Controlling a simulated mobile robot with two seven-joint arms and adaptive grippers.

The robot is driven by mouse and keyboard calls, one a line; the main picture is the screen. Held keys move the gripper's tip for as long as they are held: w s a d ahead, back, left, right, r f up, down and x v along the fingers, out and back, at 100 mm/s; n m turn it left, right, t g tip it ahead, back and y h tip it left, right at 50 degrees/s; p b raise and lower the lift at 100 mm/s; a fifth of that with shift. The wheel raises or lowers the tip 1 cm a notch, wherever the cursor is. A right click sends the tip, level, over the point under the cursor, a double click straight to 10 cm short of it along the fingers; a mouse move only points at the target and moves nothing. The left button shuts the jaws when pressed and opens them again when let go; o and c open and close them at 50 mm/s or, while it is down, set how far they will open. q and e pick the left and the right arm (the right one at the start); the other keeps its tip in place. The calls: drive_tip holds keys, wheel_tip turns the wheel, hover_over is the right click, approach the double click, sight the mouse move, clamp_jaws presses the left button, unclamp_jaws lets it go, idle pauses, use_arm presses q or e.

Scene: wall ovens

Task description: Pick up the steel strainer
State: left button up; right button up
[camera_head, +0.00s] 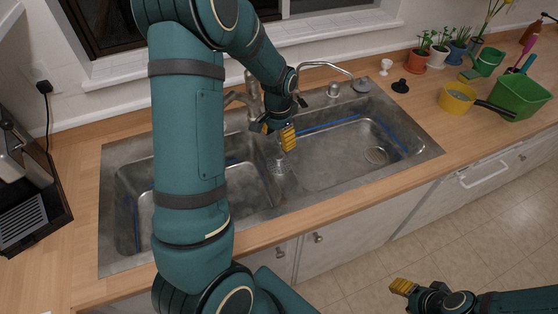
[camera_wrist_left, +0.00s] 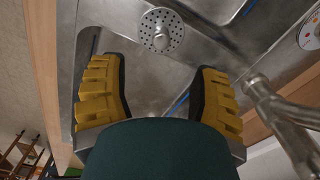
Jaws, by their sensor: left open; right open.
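The steel strainer, a round perforated disc with a central knob, shows in the left wrist view (camera_wrist_left: 161,30) just beyond my left gripper's fingertips. In the head view the strainer (camera_head: 281,167) sits on the divider between the two sink basins, below my left gripper (camera_head: 284,138). That gripper points down at it with yellow fingers spread wide; in the left wrist view the left gripper (camera_wrist_left: 158,72) has nothing between its fingers. My right gripper (camera_head: 404,287) is at the lower right, in front of the cabinets and away from the sink.
The steel sink (camera_head: 415,150) has a basin on each side of the divider. The faucet (camera_head: 253,95) stands close behind my left gripper; it also shows in the left wrist view (camera_wrist_left: 285,112). A yellow pot (camera_head: 456,103) and green bin (camera_head: 520,98) stand on the right counter.

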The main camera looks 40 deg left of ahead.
sight(279, 157)
use_arm(q)
wheel_tip(279, 157, down, 7)
drive_tip(key=shift+r, duration=0.15)
drive_tip(key=f, duration=0.5)
drive_tip(key=shift+w+a, duration=0.1)
drive_tip(key=shift+w, duration=0.2)
drive_tip(key=shift+r, duration=0.1)
clamp_jaws()
